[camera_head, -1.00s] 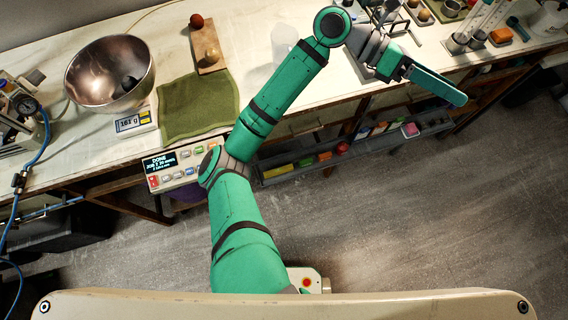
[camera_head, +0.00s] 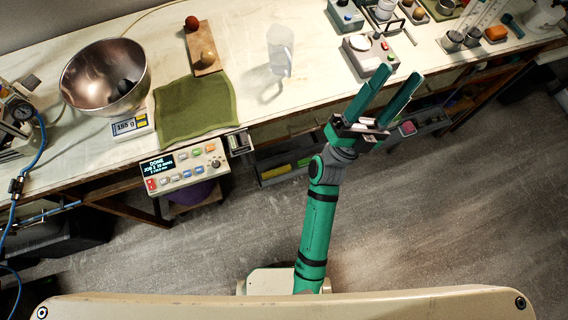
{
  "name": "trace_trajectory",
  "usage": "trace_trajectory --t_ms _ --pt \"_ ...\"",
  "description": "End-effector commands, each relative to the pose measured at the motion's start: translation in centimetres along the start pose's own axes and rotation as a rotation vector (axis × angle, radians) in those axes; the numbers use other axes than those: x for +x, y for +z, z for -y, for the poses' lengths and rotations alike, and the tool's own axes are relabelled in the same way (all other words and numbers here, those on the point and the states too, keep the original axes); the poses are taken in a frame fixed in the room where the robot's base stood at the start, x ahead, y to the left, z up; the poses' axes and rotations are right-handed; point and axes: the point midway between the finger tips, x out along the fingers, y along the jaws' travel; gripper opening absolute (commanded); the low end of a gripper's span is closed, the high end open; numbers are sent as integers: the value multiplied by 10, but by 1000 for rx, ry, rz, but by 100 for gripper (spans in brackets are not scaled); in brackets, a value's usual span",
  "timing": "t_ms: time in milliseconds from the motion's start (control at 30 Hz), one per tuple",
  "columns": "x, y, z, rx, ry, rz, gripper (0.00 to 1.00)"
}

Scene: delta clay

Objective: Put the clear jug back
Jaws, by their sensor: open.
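The clear jug (camera_head: 281,48) stands on the white bench, right of the green cloth. It is see-through and casts a faint shadow to its left. My gripper (camera_head: 394,86) is open and empty, to the right of and nearer than the jug. Its two green fingers point up and right, close to the front edge of the bench, below a small device with a round white plate. The gripper is well apart from the jug.
A metal bowl (camera_head: 104,78) rests on a scale at left, beside the green cloth (camera_head: 196,108). A wooden board (camera_head: 202,50) holds round items. The device (camera_head: 370,53) stands beyond my fingers. A control panel (camera_head: 184,166) juts from the bench front. Bare bench surrounds the jug.

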Motion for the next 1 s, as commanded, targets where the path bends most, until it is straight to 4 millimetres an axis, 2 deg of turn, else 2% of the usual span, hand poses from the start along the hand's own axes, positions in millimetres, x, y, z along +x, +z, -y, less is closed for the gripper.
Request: trace_trajectory --t_ms 33,233,467,667,800,1000 --pt "-16 4 3 -36 -19 75 55" --pt "-82 17 17 -154 -78 350 55" --pt "-169 17 29 -278 -119 663 55" --pt "-248 0 40 -371 -131 931 55" --pt "-302 -21 50 -426 -128 1115 55" --pt "-363 -55 68 -484 -112 1343 55"
